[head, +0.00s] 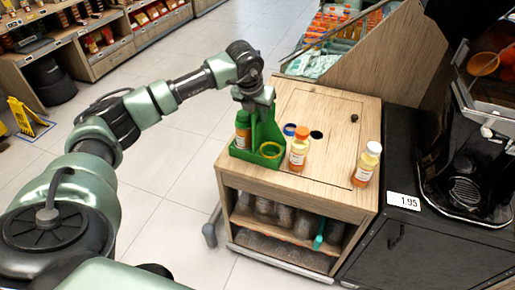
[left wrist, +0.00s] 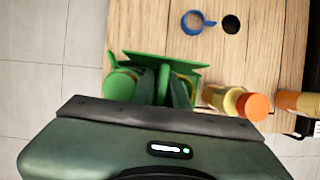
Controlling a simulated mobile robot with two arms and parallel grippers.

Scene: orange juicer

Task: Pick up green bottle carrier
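The green bottle carrier (head: 273,158) stands on the front left corner of the wooden cart top. It holds a bottle with a green cap (head: 243,129) on its left side; a round ring opening on its right side looks empty. My left gripper (head: 258,100) is above the carrier, pointing down at its upright handle. In the left wrist view the carrier (left wrist: 130,58) lies just past my gripper (left wrist: 164,92), with the handle between the fingers. Whether the fingers press on the handle is not clear. My right gripper is not in view.
A blue ring (head: 289,130) and a dark hole (head: 316,135) lie behind. A black counter (head: 400,250) adjoins on the right.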

